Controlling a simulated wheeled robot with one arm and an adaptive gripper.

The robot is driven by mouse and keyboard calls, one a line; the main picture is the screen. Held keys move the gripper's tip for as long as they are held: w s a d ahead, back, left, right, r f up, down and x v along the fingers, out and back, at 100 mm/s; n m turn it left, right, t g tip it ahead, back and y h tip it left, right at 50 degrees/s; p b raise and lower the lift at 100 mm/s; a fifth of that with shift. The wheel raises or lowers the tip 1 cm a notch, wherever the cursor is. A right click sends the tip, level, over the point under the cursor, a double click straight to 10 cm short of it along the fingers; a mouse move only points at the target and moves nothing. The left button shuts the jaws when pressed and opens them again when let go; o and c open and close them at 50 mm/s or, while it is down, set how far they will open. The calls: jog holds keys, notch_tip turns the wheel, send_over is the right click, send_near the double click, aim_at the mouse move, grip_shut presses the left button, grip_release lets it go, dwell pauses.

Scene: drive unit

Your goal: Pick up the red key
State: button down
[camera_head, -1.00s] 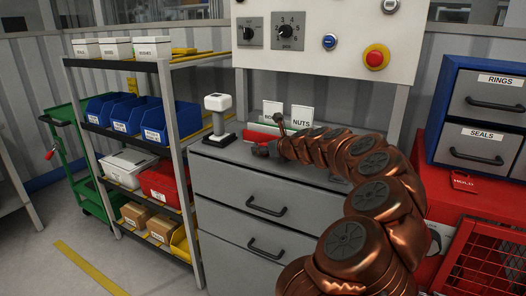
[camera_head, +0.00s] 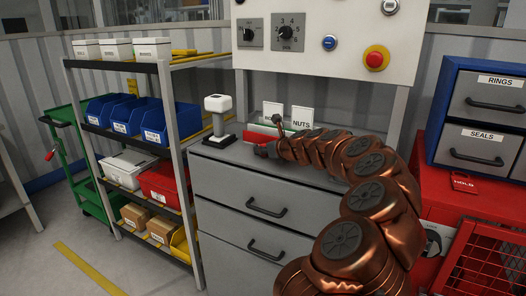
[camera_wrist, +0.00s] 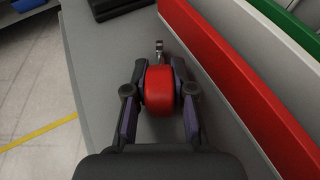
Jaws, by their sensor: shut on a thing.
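The red key (camera_wrist: 160,92) is in the wrist view, with a rounded red head and a short metal shaft pointing up the picture. My gripper (camera_wrist: 160,72) has a finger on each side of the red head and is shut on it. In the head view my gripper (camera_head: 264,150) is over the grey cabinet top, near its left front part. The key is not clearly visible there. I cannot tell whether the key touches the cabinet top.
Red and green upright panels (camera_wrist: 235,75) stand close to the right of my gripper. A white-topped post on a dark base (camera_head: 218,118) stands at the cabinet's left end. A control panel (camera_head: 330,40) rises behind. A shelf (camera_head: 122,65) with bins is to the left.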

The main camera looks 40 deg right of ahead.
jog(key=shift+d+r+p, duration=0.1)
jog(key=shift+r+p, duration=0.4)
jog(key=shift+r, duration=1.3)
jog(key=shift+s+a+r, duration=0.25)
jog(key=shift+s+a, duration=0.65)
jog(key=shift+s, duration=1.6)
jog(key=shift+s+a+r, duration=0.25)
jog(key=shift+s+a, duration=0.65)
jog(key=shift+s, duration=1.65)
jog(key=shift+s+a+r, duration=0.25)
jog(key=shift+s+a, duration=0.65)
jog(key=shift+s, duration=1.6)
jog(key=shift+w, duration=0.1)
